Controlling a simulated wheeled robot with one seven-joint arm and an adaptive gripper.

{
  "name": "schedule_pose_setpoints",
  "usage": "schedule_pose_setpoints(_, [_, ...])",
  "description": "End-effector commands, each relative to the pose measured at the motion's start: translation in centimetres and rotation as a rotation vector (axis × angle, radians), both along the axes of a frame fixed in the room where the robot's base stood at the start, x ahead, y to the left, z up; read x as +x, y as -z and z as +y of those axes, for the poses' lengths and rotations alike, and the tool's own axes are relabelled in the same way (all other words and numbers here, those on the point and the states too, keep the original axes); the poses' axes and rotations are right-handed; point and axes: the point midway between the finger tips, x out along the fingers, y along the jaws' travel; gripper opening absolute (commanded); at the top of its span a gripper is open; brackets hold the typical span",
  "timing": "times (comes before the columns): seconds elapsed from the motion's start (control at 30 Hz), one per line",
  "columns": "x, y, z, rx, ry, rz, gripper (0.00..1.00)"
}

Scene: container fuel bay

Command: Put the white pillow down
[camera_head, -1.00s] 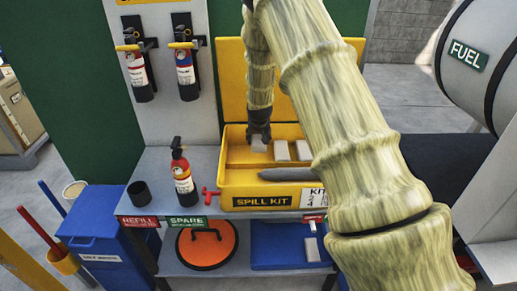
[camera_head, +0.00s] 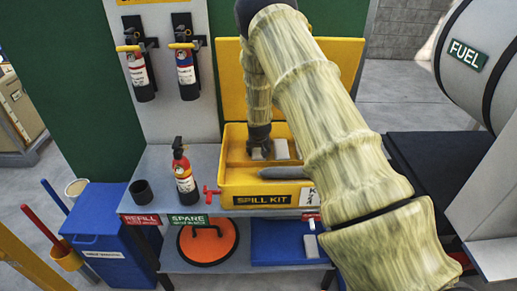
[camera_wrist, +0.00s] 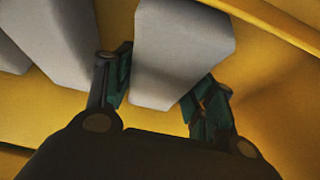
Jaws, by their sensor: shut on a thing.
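My gripper (camera_head: 258,137) is inside the yellow spill kit bin (camera_head: 233,180), pointing down. It is shut on a white pillow (camera_head: 257,154), which is low in the bin's back compartment. In the wrist view, the two fingers of my gripper (camera_wrist: 162,80) press on the sides of the pillow (camera_wrist: 183,45). Whether the pillow touches the bin floor I cannot tell. A second white pillow (camera_head: 281,149) stands just right of the held one, apart from it. The wrist view shows two more pale blocks at the left, the nearer one large (camera_wrist: 58,42).
A grey sock-like roll (camera_head: 275,173) lies along the bin's front. A fire extinguisher (camera_head: 183,175) and black cup (camera_head: 140,192) stand on the bench left of the bin. The yellow lid (camera_head: 228,80) stands open behind. My arm hides the bin's right side.

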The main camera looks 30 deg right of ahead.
Motion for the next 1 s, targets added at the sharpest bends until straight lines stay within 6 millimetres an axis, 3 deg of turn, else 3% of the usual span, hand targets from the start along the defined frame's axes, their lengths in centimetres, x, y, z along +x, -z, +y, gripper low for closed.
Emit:
schedule_pose_setpoints(0.23, [0.0,0.4,0.0,0.001,0.0,0.001,0.31])
schedule_pose_setpoints(0.27, [0.0,0.4,0.0,0.0,0.0,0.0,0.57])
schedule_pose_setpoints(0.37, [0.0,0.3,0.0,0.001,0.0,0.001,0.75])
schedule_pose_setpoints(0.4, [0.0,0.3,0.0,0.001,0.0,0.001,0.76])
schedule_pose_setpoints(0.83, [-0.1,-0.2,0.1,0.0,0.0,0.0,0.76])
schedule_pose_setpoints(1.0, [-0.7,-1.5,0.5,0.0,0.0,0.0,0.76])
